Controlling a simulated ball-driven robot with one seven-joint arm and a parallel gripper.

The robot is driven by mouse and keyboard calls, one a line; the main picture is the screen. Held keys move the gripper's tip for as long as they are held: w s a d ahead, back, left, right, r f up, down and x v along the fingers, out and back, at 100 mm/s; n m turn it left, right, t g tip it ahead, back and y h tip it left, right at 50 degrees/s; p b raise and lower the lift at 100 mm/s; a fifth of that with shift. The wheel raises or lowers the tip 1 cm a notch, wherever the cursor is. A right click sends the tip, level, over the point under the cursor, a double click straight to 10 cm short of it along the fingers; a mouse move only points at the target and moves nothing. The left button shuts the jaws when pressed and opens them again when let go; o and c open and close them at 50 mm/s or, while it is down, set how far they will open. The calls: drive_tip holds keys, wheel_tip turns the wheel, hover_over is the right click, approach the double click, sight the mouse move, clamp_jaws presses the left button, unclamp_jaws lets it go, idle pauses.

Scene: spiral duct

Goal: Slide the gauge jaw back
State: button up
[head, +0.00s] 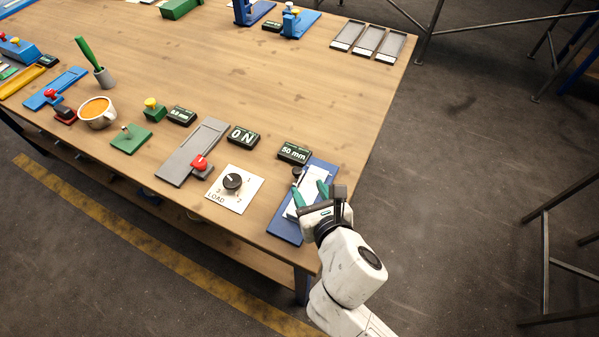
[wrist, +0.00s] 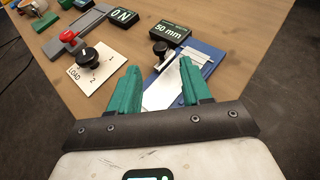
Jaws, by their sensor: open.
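The gauge is a blue plate (head: 284,228) with a white scale strip, at the right front corner of the table; it also shows in the wrist view (wrist: 210,54). A black knob (head: 297,172) stands near its far end, next to the display reading 50 mm (head: 294,152). In the wrist view the knob (wrist: 160,48) is just beyond my fingers. A pale metal jaw piece (wrist: 160,93) lies on the plate, partly hidden by my fingers. My gripper (head: 310,190) is open over the plate, its green fingers apart, with nothing seen between them. The knob is ahead of the fingertips.
Left of the gauge are a white LOAD dial plate (head: 234,188), a grey slide with a red knob (head: 200,162) and a display reading 0 N (head: 243,137). A cup (head: 96,112) stands further left. The table's middle is clear.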

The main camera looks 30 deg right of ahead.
sight(297, 171)
drive_tip(key=x, duration=0.8)
drive_tip(key=shift+s, duration=0.1)
clamp_jaws()
idle(0.4)
